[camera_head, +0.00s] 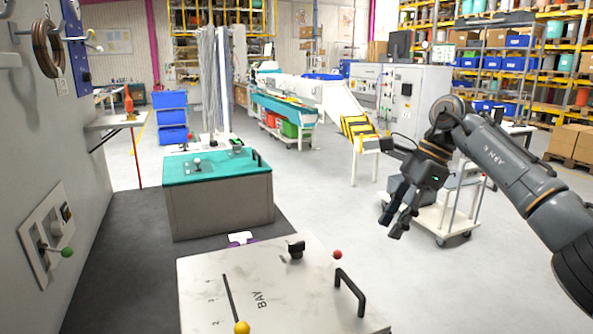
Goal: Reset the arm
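My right arm (510,165) comes in from the right edge, dark grey, bent at the elbow. My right gripper (397,215) hangs at its end with the fingers pointing down and left. The fingers are apart and nothing shows between them. It is in the air, right of and beyond the white marbled panel marked BAY (215,300), touching nothing that I can see. My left gripper and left arm are not in this view.
The panel bears a black handle (350,292), a black knob (296,250), a red ball (337,254) and a yellow ball (241,327). A teal-topped box (215,170) stands behind. A white cart (440,213) stands near the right gripper. Open floor lies between.

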